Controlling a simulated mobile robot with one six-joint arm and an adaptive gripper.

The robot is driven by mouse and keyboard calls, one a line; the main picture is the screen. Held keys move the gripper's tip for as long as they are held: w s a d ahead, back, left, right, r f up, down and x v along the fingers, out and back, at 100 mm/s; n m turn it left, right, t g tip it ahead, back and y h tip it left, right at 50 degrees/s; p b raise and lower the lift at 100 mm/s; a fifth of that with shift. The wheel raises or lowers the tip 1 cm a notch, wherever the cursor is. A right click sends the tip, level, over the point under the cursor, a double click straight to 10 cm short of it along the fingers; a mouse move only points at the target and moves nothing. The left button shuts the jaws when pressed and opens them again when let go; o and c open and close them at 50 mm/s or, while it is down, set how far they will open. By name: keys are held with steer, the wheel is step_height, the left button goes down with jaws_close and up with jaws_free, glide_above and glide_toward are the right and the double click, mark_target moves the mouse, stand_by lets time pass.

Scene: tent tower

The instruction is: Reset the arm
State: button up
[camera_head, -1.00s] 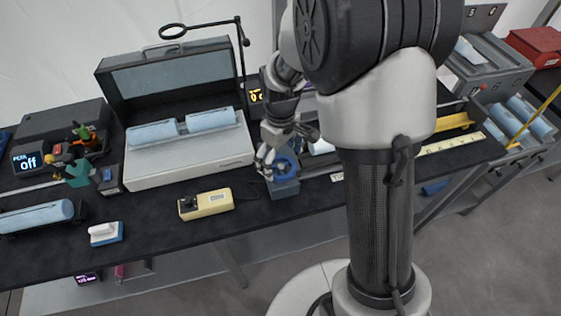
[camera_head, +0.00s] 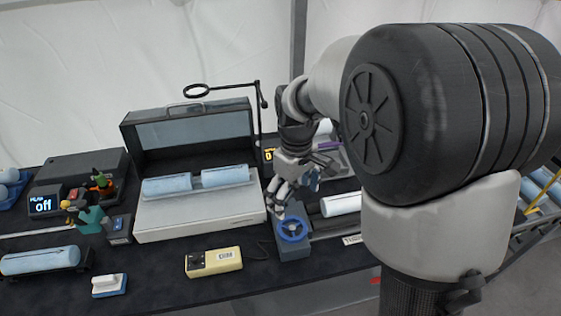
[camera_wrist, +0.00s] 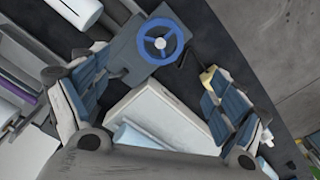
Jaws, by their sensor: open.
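My gripper (camera_head: 287,190) is above the bench, just over and behind a grey block with a blue handwheel (camera_head: 293,229). It is open, with nothing seen between its fingers. In the wrist view my gripper (camera_wrist: 165,95) shows its two padded fingers spread wide. The blue handwheel (camera_wrist: 160,42) lies beyond the left finger's tip there, apart from the fingers. My arm rises from the gripper and covers the right side of the head view.
An open grey case (camera_head: 200,222) with blue-white rolls stands left of my gripper. A yellow-cream box (camera_head: 225,259) lies in front. A hooped stand (camera_head: 259,125) rises close behind the gripper. A white cylinder (camera_head: 342,205) lies right of the handwheel.

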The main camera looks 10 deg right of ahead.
steer(key=s+r+m+t, duration=0.2)
steer(key=s+r, duration=0.3)
steer(key=s, duration=0.6)
steer(key=s+r+m+t, duration=0.2)
steer(key=s+r+m, duration=0.2)
steer(key=s, duration=0.6)
steer(key=shift+s+r+t, duration=0.3)
steer(key=shift+s+r, duration=0.1)
steer(key=shift+r, duration=0.2)
steer(key=shift+d, duration=0.1)
steer(key=shift+c, duration=0.3)
